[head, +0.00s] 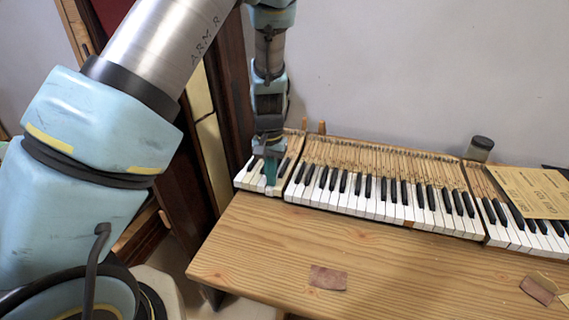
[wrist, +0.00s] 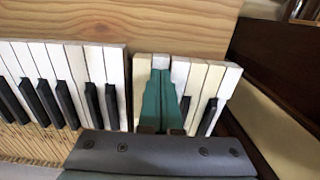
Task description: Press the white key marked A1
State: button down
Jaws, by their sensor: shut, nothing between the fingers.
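A short block of piano keys (head: 245,180) stands at the left end of the keyboard in the head view; its white keys (wrist: 228,82) also show in the wrist view. No A1 marking can be read, so I cannot tell which key it is. My gripper (head: 270,182) points down over this short block, near the front part of its white keys. In the wrist view its green fingers (wrist: 161,74) are shut and empty, lying over white keys with their tips toward the front ends. They hide parts of the keys beneath. I cannot tell whether the tips touch a key.
A longer key block (head: 380,200) stands beside the short one, across a narrow gap. Another block (head: 510,232) is at right, partly under tan cards (head: 525,190). A dark jar (head: 480,148) stands behind. The wooden table (head: 270,245) is mostly clear in front.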

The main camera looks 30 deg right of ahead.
notch_tip(320, 180, up, 9)
jog(key=p, duration=0.7)
dwell(0.5)
dwell(0.4)
jog(key=s+a+r+n, duration=0.1)
jog(key=a+r, duration=0.3)
jog(key=a, duration=0.6)
jog(key=s+a+r+n+t, duration=0.1)
jog(key=a+r+n, duration=0.3)
jog(key=a, duration=0.6)
jog(key=s+a+r+n, duration=0.2)
jog(key=a+r, duration=0.2)
jog(key=a, duration=0.6)
jog(key=shift+s+a+t+b, duration=0.25)
jog(key=shift+a+t+b, duration=0.05)
jog(key=shift+a+b, duration=0.05)
jog(key=shift+d+f, duration=0.1)
